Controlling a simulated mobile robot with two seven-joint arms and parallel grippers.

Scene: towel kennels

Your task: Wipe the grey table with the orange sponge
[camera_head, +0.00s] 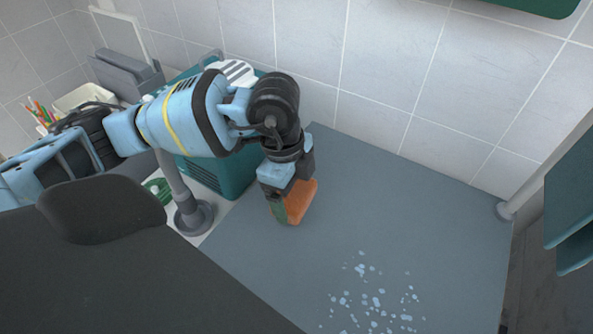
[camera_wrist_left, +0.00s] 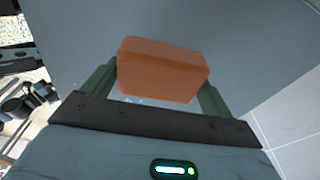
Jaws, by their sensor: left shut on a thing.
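The orange sponge (camera_head: 302,199) is held between the fingers of my left gripper (camera_head: 287,203), near the back left part of the grey table (camera_head: 400,205). In the left wrist view the sponge (camera_wrist_left: 163,70) sits between the two green fingers of the left gripper (camera_wrist_left: 157,82). I cannot tell whether the sponge touches the table. A patch of pale blue spots (camera_head: 375,300) lies on the table at the front, to the right of and nearer than the sponge. My right gripper is not in view.
A teal crate (camera_head: 232,172) stands behind my left arm at the table's left. A grey post (camera_head: 182,195) rises beside it. A tiled wall (camera_head: 390,80) borders the back. A teal panel (camera_head: 572,190) stands at the right edge. The table's middle is clear.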

